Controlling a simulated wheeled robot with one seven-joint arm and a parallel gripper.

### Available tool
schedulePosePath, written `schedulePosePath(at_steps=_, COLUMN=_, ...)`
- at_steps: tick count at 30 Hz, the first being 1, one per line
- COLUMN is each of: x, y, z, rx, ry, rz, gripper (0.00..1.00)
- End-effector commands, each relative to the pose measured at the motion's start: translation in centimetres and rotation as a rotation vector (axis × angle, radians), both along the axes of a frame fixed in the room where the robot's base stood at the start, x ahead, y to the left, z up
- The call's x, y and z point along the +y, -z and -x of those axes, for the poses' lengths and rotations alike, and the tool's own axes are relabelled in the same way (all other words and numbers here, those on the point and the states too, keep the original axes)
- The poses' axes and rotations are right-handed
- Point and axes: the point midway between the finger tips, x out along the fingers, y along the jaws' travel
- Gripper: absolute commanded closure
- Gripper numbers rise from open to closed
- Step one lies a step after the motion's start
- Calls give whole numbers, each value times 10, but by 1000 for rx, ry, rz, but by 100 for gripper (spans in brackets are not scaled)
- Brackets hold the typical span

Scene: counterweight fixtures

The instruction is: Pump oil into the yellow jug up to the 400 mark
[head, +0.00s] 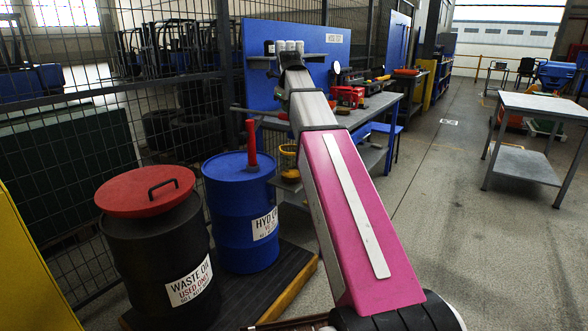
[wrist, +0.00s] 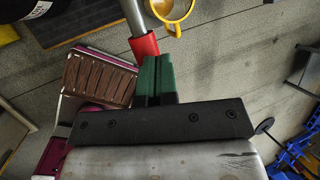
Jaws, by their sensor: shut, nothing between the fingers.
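The yellow jug (head: 287,150) stands behind the blue drum, partly hidden by my arm in the head view. In the wrist view the yellow jug (wrist: 175,29) shows from above at the top edge, cut off; its level and the 400 mark cannot be read. The blue drum (head: 226,200), with a label starting "HYD O", carries a red upright part (head: 251,140). In the wrist view a grey rod with a red grip (wrist: 145,46) ends at my green fingertips (wrist: 156,62). My gripper is shut and empty; whether it touches the grip cannot be told.
A black waste oil drum (head: 165,250) with a red lid (head: 145,189) stands left of the blue drum. A workbench (head: 368,112) with tools is behind my arm. A grey table (head: 545,106) stands at right. The floor between is clear.

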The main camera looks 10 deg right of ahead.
Motion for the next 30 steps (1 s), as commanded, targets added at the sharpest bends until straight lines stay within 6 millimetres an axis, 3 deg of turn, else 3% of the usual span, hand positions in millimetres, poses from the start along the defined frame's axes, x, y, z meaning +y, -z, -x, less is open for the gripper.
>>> schedulePosePath(at_steps=3, x=0, y=-29, z=-2, rx=-2, ry=0, rz=1, gripper=100)
schedulePosePath(at_steps=13, x=0, y=-92, z=-1, rx=-1, ry=0, rz=1, gripper=100)
schedulePosePath(at_steps=30, x=0, y=-96, z=1, rx=2, ry=0, rz=1, gripper=100)
